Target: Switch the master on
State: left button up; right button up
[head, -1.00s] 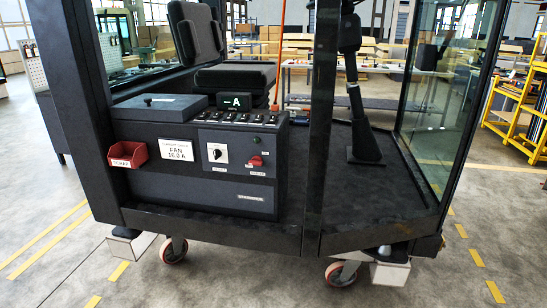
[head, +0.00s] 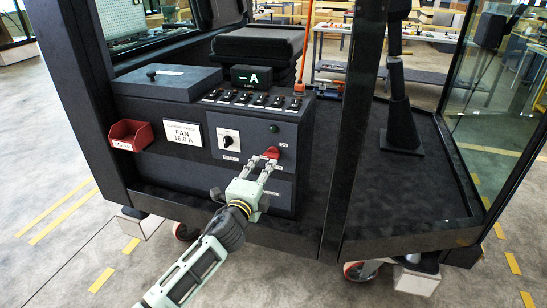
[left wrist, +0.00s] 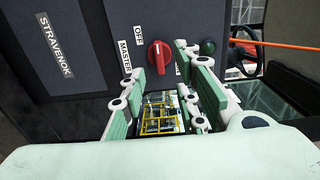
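The master switch is a red rotary knob (head: 272,152) on the dark console's right-hand panel. In the left wrist view the red knob (left wrist: 160,56) sits beside labels reading MASTER and OFF; another label to its right is partly hidden by a finger. Its grip bar runs roughly up and down in that view. My left gripper (head: 262,163) is just in front of the knob. Its fingers (left wrist: 161,58) are open, one on each side of the knob, with gaps visible, so I see no clear contact. My right gripper is in neither view.
A black-and-white rotary selector (head: 228,140) is left of the knob, and a dark green lamp (head: 274,128) is above it. A row of rocker switches (head: 260,101) tops the console. A red bin (head: 130,135) hangs at left. A dark cab post (head: 345,150) stands right.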

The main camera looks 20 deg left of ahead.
aim_at(270, 158)
pick_arm(q)
jog(key=w, duration=0.5)
jog(key=shift+d+f, duration=0.1)
jog(key=shift+w, duration=0.55)
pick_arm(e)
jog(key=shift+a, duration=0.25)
pick_arm(q)
jog(key=shift+c, duration=0.4)
grip_shut()
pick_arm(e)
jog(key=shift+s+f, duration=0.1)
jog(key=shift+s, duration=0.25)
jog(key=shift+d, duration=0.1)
